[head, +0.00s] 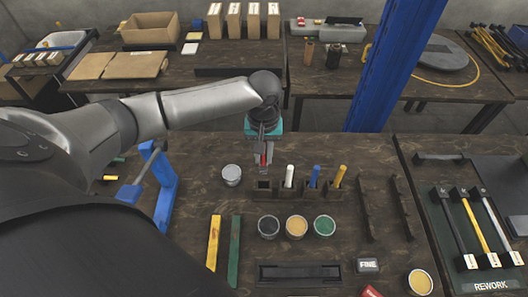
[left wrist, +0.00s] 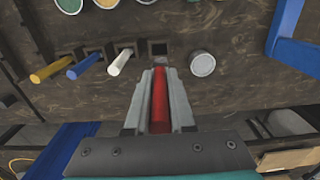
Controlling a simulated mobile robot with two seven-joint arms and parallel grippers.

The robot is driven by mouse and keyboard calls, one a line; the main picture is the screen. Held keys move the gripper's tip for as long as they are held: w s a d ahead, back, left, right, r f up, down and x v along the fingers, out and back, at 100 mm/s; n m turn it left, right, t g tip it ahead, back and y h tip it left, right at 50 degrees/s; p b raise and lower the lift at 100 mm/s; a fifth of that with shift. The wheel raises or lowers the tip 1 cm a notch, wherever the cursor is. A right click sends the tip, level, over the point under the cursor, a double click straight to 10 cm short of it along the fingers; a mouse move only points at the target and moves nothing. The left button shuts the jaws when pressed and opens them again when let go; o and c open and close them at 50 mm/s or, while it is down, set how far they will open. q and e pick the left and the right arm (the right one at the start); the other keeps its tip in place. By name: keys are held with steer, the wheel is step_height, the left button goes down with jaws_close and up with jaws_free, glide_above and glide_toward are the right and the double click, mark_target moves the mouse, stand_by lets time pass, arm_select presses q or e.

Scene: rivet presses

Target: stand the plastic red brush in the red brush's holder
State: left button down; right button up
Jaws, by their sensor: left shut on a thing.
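My left gripper (head: 264,158) is shut on the red brush (head: 263,160), just behind and above the row of brush holders. In the left wrist view the red brush (left wrist: 159,100) lies between the two fingers (left wrist: 159,92) and points toward an empty square holder (left wrist: 158,48). That holder (head: 264,190) is the leftmost of the row in the head view. The brush is apart from it, as far as I can tell. The brush's lower end is small and partly hidden by the fingers. My right gripper is not in view.
White (head: 289,176), blue (head: 314,176) and yellow (head: 340,175) brushes stand in the neighbouring holders. A closed grey can (head: 231,175) is left of the empty holder. Open black (head: 268,227), tan (head: 296,227) and green (head: 324,226) cans sit in front. A blue post (head: 395,65) rises behind.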

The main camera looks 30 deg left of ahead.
mark_target(264, 169)
arm_select(q)
steer(key=shift+r+p, duration=0.15)
steer(key=shift+p, duration=0.65)
steer(key=shift+f+b, duration=0.35)
steer(key=shift+f, duration=0.2)
steer(key=shift+f+b, duration=0.8)
steer(key=shift+f, duration=1.25)
steer(key=shift+f+b, duration=0.45)
steer(key=shift+f, duration=1.35)
steer(key=shift+f+b, duration=0.65)
steer(key=shift+f, duration=1.05)
steer(key=c, duration=0.7)
jaws_free()
step_height(264, 169, up, 15)
steer(key=p, duration=0.2)
steer(key=shift+r+p, duration=0.15)
steer(key=shift+p, duration=0.2)
